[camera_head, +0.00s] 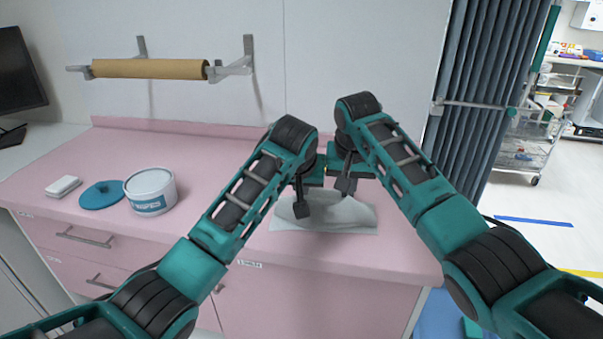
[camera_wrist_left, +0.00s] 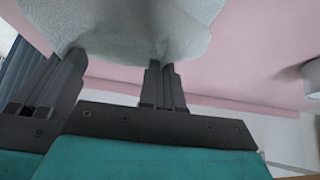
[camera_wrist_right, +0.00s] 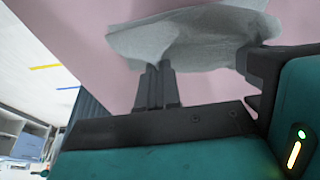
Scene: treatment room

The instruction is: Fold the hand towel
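The pale grey-white hand towel (camera_head: 345,222) lies on the pink counter, with part of it raised toward my grippers. My left gripper (camera_head: 301,210) is above the towel's left part. Its fingers are together, and cloth gathers at their tips in the left wrist view (camera_wrist_left: 164,62). My right gripper (camera_head: 346,187) is close beside it, over the towel's far part. Its fingers are also together, with cloth bunched at their tips in the right wrist view (camera_wrist_right: 157,66). My grippers and arms hide part of the towel in the head view.
On the pink counter (camera_head: 100,170) to the left are a white tub (camera_head: 150,188), a blue lid (camera_head: 102,195) and a white block (camera_head: 63,186). A paper roll (camera_head: 150,68) hangs on the wall behind. A grey curtain (camera_head: 485,90) stands to the right.

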